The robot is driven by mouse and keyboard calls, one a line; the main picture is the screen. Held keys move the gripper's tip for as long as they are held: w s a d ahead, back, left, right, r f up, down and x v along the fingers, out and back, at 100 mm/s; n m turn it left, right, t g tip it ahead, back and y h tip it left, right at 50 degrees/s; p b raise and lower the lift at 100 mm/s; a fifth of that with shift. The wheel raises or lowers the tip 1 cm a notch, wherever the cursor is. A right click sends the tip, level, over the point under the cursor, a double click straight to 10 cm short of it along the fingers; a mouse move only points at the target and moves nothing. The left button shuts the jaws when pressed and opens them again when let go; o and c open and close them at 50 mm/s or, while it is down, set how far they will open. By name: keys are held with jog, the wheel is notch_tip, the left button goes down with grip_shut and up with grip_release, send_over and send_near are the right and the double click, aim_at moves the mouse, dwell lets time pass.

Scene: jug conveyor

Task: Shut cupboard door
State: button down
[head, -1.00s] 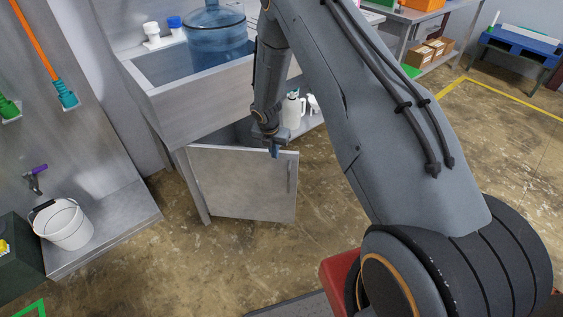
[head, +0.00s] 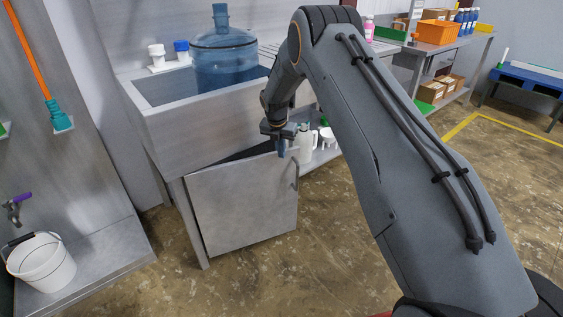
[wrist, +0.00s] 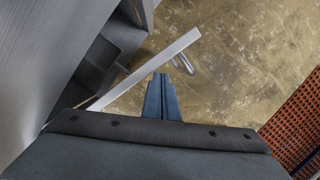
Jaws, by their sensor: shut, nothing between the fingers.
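The grey cupboard door (head: 243,208) hangs below the sink, hinged at its left side and standing ajar. Its handle (head: 294,185) is near the free right edge. The wrist view shows the door's top edge (wrist: 150,66) slanting up to the right, with the handle (wrist: 184,63) on its outer side. A dark gap of the cupboard's inside shows behind the door. My gripper (head: 281,148) is shut and empty, pointing down at the door's top edge near the handle. In the wrist view its fingertips (wrist: 160,77) are beside the handle; I cannot tell whether they touch the door.
The sink (head: 205,110) above holds a large blue water jug (head: 224,65). White bottles (head: 306,143) stand on a low shelf right of the door. A white bucket (head: 42,265) sits at left. The floor before the door is clear.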

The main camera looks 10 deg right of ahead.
jog(key=shift+w+a+b, duration=0.1)
jog(key=shift+w+b, duration=0.2)
jog(key=shift+w, duration=0.35)
